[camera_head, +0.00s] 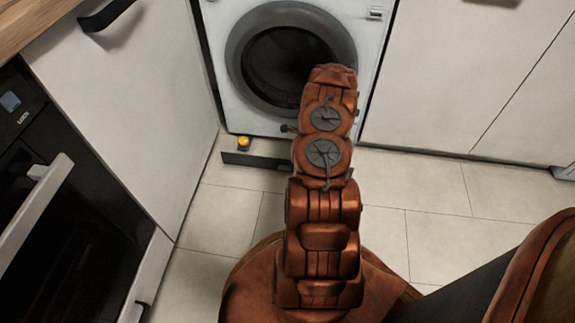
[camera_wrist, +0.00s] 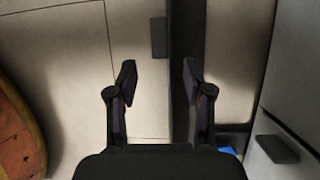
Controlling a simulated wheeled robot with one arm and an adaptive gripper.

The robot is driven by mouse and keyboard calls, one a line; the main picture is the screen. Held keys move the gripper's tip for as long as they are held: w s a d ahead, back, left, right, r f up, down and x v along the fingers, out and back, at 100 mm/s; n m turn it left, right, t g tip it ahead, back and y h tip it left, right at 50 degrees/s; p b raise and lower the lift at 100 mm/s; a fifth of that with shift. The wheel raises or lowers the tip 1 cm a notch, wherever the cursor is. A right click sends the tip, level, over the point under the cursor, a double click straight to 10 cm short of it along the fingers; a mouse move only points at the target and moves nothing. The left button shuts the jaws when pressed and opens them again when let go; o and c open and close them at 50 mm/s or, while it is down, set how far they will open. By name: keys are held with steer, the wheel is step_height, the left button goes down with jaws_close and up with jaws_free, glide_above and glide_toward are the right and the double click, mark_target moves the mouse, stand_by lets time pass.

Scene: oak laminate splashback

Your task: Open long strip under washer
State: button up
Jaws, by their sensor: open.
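The long dark strip (camera_head: 252,160) lies low under the white washer (camera_head: 228,50). It stands out from the washer's base, with a pale gap showing behind it. My arm hides its right part in the head view. In the wrist view the strip (camera_wrist: 184,25) runs vertically, with a small grey block, seemingly its handle (camera_wrist: 159,37), on its left side. My gripper (camera_wrist: 158,76) is open and empty. Its left finger is over the floor side and its right finger overlaps the strip. The handle lies ahead of the fingertips; I cannot tell any contact.
A small yellow object (camera_head: 243,143) sits behind the strip. A blue item (camera_wrist: 228,150) shows at the lower right of the wrist view. An oven (camera_head: 50,200) and white cabinet (camera_head: 130,90) stand at left, white cabinets (camera_head: 450,80) at right. The tiled floor (camera_head: 430,230) is clear.

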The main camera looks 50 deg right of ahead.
mark_target(285, 168)
steer(key=b+x, duration=0.2)
steer(key=x, duration=0.4)
steer(key=shift+s+a, duration=0.1)
steer(key=shift+w+a+f, duration=0.15)
steer(key=shift+w+f, duration=0.1)
steer(key=shift+f, duration=0.25)
steer(key=shift+a, duration=0.1)
jaws_close()
